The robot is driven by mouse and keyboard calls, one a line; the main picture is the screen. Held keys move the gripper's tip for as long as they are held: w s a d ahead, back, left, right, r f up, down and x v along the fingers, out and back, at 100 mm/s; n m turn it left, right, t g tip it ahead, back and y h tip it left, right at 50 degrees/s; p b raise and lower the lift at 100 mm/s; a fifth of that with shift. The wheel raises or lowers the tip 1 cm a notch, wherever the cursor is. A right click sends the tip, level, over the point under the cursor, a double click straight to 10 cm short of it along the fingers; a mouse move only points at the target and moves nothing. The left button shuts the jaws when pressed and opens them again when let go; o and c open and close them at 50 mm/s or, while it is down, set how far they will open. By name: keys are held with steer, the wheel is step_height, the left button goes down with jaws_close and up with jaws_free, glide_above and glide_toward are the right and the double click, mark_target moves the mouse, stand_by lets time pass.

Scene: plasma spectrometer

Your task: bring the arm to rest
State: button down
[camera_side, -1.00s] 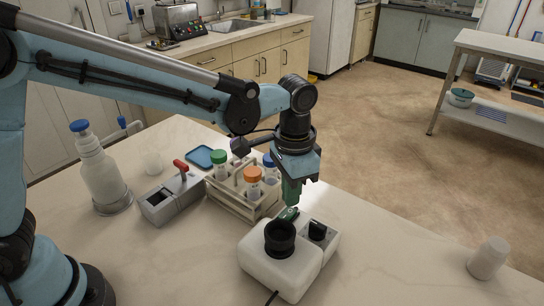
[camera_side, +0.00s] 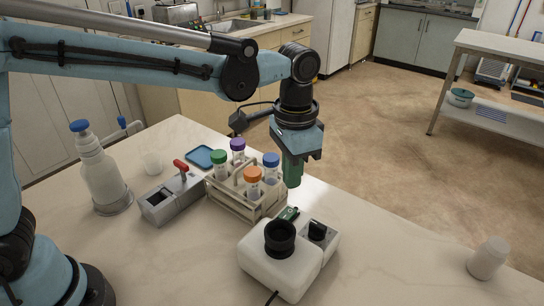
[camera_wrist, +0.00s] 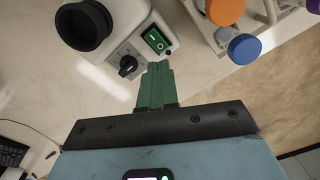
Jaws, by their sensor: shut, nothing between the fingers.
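My gripper (camera_side: 292,172) is shut and empty, pointing down above the table between the tube rack and the white device. In the wrist view its green fingers (camera_wrist: 157,72) are together, with nothing between them. The white device (camera_side: 272,268) has a black round eyepiece-like cup (camera_side: 280,237), a black knob (camera_side: 317,231) and a green rocker switch (camera_side: 289,214). In the wrist view the switch (camera_wrist: 156,40) lies just beyond the fingertips and carries white marks. A visible gap separates the gripper from the device in the side view.
A tube rack (camera_side: 236,203) with orange, green, blue and purple capped tubes stands close to the left of my gripper. A grey box with a red lever (camera_side: 170,199), a wash bottle (camera_side: 100,175) and a blue tray (camera_side: 199,156) are farther left.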

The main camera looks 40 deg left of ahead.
steer(key=s+a+n+t, duration=0.3)
steer(key=s+a, duration=0.2)
steer(key=a, duration=0.4)
steer(key=s+a+n+t, duration=0.3)
steer(key=s+a+t, duration=0.1)
steer(key=a, duration=0.5)
steer(key=shift+s+a+r, duration=0.25)
steer(key=shift+s, duration=0.25)
steer(key=w+d+r+n+g, duration=0.3)
steer(key=w+d+n, duration=0.1)
steer(key=d+n, duration=0.5)
steer(key=w+d+r+n+g, duration=0.3)
steer(key=w+d+n+g, duration=0.1)
steer(key=d+n, duration=0.5)
steer(key=shift+d+r, duration=0.3)
steer(key=shift+r, duration=0.05)
